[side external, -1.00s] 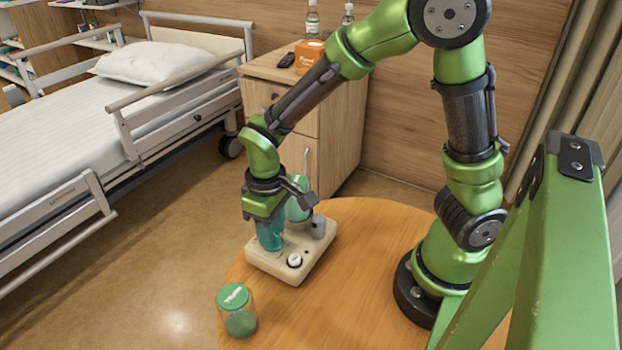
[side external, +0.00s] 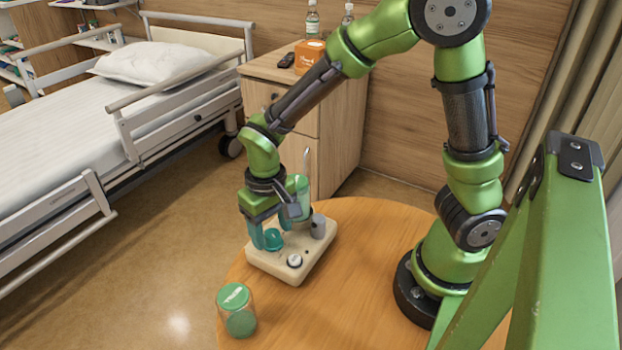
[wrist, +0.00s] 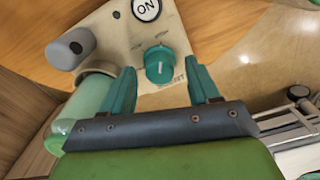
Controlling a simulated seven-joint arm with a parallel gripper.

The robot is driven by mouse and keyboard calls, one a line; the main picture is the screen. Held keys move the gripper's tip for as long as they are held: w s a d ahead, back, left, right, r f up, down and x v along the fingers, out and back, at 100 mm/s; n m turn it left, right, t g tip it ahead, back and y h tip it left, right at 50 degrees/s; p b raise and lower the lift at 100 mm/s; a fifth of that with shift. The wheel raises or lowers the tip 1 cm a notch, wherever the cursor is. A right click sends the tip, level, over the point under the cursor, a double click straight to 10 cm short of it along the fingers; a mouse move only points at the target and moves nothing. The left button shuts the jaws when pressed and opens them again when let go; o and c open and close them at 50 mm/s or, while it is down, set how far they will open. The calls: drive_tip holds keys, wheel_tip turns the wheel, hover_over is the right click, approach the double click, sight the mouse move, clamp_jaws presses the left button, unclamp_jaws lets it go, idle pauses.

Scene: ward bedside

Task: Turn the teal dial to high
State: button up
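The teal dial (side external: 273,240) is a round ribbed knob on a beige unit (side external: 272,266) on the round wooden table. In the wrist view the dial (wrist: 160,65) shows a short pale mark on top; small print around it is too blurred to read fully. My gripper (wrist: 162,73) is open, with one teal finger on each side of the dial and visible gaps between them. In the side view my gripper (side external: 268,236) points down over the unit, one finger left of the dial.
A green-lidded jar (side external: 236,312) stands at the table's front left. A bedside cabinet (side external: 342,130) and bed (side external: 90,120) stand behind.

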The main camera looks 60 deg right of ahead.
sight(270, 233)
wheel_tip(270, 233, up, 17)
idle(0.7)
drive_tip(key=s+d+m+t+y, duration=0.1)
drive_tip(key=s+d+t+y, duration=0.1)
drive_tip(key=s+d+t, duration=0.4)
drive_tip(key=shift+s+r+t, duration=0.35)
drive_tip(key=shift+s+t, duration=0.25)
drive_tip(key=shift+s, duration=0.45)
